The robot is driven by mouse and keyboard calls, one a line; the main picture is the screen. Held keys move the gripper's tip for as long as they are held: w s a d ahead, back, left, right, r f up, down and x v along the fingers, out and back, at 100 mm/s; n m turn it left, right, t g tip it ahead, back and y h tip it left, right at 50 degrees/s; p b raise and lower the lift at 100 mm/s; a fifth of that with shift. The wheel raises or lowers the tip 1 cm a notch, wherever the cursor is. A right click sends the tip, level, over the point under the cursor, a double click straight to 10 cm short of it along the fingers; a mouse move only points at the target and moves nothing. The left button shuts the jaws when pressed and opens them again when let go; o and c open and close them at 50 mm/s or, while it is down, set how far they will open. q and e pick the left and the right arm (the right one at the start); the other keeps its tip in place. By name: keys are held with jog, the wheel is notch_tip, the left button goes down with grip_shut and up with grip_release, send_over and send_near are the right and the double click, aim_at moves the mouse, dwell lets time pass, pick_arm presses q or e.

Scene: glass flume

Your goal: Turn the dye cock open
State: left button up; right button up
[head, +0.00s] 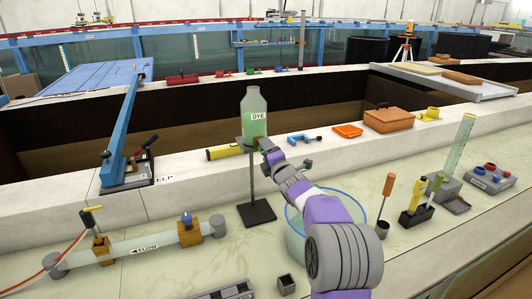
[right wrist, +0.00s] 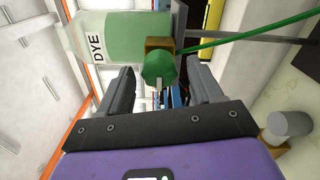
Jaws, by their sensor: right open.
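The dye bottle (head: 254,108), clear with green liquid and a DYE label, is held on a dark stand (head: 257,212) at the centre of the head view. Its cock shows in the right wrist view as a green knob (right wrist: 158,68) on a brass block (right wrist: 158,45), with a thin green tube (right wrist: 250,33) running from it. My right gripper (head: 284,156) is close to the cock; in the right wrist view its open fingers (right wrist: 161,78) are on either side of the knob, with gaps visible. In the head view the gripper hides the cock. My left gripper is out of view.
A clear bucket (head: 294,238) stands under my right arm. A yellow cylinder (head: 223,152), a blue clamp (head: 305,136) and an orange tray (head: 348,130) lie on the ledge behind. A glass channel marked FLOW (head: 145,246) is at left. Tools stand at right.

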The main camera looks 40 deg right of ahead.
jog(key=v, duration=0.6)
jog(key=shift+s, duration=0.35)
